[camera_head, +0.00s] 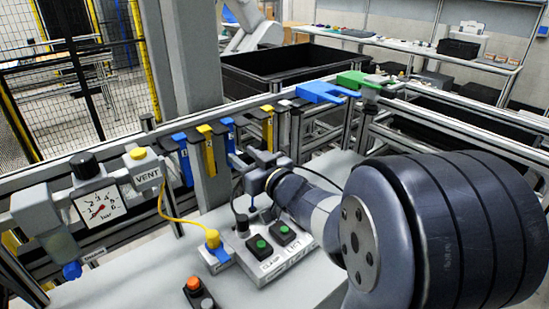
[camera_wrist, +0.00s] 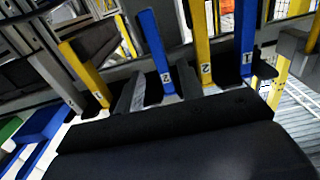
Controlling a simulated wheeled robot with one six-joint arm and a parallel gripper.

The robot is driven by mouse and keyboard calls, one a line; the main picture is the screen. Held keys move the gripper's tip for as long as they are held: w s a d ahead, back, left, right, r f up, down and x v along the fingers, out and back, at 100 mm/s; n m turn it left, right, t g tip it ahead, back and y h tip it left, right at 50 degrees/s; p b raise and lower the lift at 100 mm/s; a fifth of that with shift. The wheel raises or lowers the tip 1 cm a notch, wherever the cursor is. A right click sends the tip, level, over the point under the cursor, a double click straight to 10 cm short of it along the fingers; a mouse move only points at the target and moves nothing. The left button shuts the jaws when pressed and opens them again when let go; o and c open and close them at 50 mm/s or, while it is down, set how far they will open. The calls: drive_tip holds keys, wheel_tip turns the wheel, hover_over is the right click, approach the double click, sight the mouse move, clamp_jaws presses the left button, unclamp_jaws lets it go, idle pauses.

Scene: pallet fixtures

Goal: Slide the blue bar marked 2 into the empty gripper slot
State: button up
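The blue bar marked 2 (camera_wrist: 153,45) stands upright in the wrist view, with its label near its lower end; it also shows on the rack in the head view (camera_head: 228,130). My gripper (camera_wrist: 160,80) has a dark finger on each side of this bar, with narrow gaps showing. In the head view my gripper (camera_head: 249,160) is close in front of the rack. A yellow bar marked 2 (camera_wrist: 202,50) and a blue bar marked 1 (camera_wrist: 243,45) stand to the right in the wrist view. I cannot make out which slot is the empty gripper slot.
Another yellow bar (camera_wrist: 84,72) stands left of my gripper. A blue forked holder (camera_head: 322,92) and a green one (camera_head: 358,80) sit farther along the rail.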

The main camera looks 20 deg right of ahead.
sight(232, 146)
drive_tip(key=shift+b+x, duration=0.3)
drive_tip(key=shift+x, duration=2.75)
drive_tip(key=shift+c, duration=0.5)
clamp_jaws()
drive_tip(key=shift+r, duration=0.1)
drive_tip(key=shift+s+d, duration=0.1)
drive_tip(key=shift+s, duration=0.05)
drive_tip(key=shift+p+v, duration=0.6)
drive_tip(key=shift+v, duration=2.25)
drive_tip(key=shift+p, duration=0.4)
